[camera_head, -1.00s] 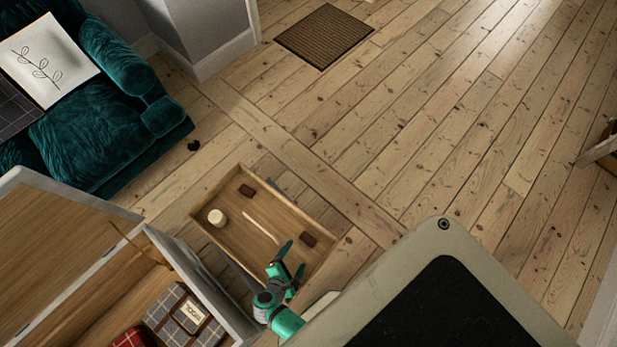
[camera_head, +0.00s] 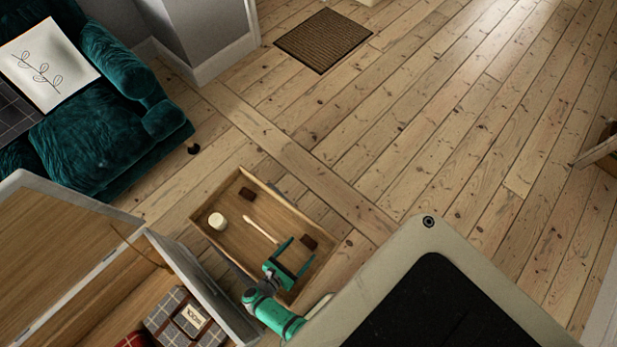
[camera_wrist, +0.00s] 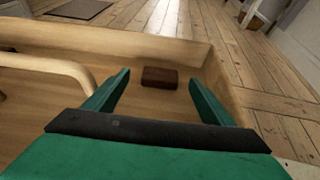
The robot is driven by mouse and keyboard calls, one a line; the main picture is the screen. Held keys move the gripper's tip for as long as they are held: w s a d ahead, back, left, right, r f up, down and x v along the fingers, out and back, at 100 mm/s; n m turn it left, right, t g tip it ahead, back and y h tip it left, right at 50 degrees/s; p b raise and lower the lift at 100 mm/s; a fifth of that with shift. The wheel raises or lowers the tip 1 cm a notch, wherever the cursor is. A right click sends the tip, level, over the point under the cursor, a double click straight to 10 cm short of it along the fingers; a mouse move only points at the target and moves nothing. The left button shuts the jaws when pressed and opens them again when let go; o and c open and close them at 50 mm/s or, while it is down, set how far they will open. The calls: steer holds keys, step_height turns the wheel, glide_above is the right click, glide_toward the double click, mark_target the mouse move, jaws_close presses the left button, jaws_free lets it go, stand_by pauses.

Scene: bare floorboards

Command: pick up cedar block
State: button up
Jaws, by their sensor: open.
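A small dark red-brown block (camera_head: 309,242) lies in the right part of an open wooden drawer or tray (camera_head: 215,237). In the wrist view the block (camera_wrist: 160,77) lies ahead of my gripper (camera_wrist: 163,88), between the lines of the two green fingers and apart from them. A second, similar brown block (camera_head: 247,193) lies at the drawer's far left corner. I cannot tell which of the two is the cedar block. My gripper (camera_head: 297,257) is open and empty over the drawer's near right part.
A cream round object (camera_head: 217,220) and a pale wooden stick-like utensil (camera_head: 261,230) lie in the drawer. The utensil's curved end is left of my gripper in the wrist view. Drawer walls surround the blocks.

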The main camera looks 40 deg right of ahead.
mark_target(309, 241)
steer(key=shift+x, duration=2.8)
steer(key=shift+s, duration=0.1)
steer(key=c, duration=1.1)
